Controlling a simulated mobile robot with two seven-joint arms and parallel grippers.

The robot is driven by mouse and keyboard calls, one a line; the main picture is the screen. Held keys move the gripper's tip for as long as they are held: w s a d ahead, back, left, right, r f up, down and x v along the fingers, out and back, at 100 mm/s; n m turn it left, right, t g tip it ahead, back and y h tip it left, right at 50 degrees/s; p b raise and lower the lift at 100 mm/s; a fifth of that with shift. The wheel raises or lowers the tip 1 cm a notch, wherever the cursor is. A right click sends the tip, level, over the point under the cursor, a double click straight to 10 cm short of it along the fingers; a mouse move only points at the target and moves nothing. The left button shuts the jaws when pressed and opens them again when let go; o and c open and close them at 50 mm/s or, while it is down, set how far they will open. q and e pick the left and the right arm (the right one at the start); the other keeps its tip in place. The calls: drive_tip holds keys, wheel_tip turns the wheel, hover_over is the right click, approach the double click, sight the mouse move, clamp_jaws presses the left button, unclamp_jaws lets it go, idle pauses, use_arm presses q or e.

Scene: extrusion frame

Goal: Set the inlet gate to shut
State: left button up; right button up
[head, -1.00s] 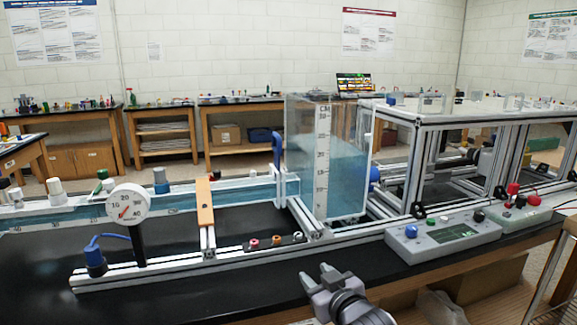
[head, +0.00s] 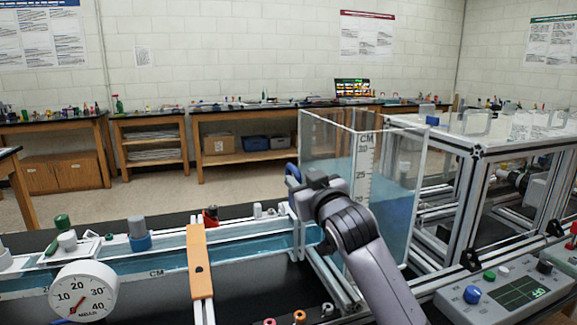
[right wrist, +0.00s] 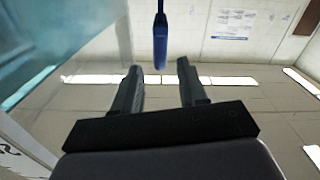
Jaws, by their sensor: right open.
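The inlet gate's blue handle (head: 292,171) shows in the head view at the left side of the clear water tank (head: 335,140), partly hidden behind my right gripper (head: 308,186). In the right wrist view the blue handle (right wrist: 160,42) is a narrow upright bar. It lies ahead of my right gripper (right wrist: 157,75), in line with the gap between the fingers. The fingers are open, and the handle appears beyond their tips, with no contact visible. The gate's lower part is hidden by my gripper. My left gripper is not in view.
The clear flume channel (head: 170,268) runs left from the tank, with an orange crosspiece (head: 199,260) and a round dial gauge (head: 83,291). A grey control box (head: 505,293) stands at the lower right. The tank wall is close beside my right arm.

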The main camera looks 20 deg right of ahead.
sight(297, 174)
drive_tip(key=shift+w+r, duration=0.15)
drive_tip(key=shift+w, duration=0.25)
drive_tip(key=shift+w+a+p, duration=0.1)
drive_tip(key=shift+w+p, duration=0.55)
drive_tip(key=shift+w, duration=2.25)
clamp_jaws()
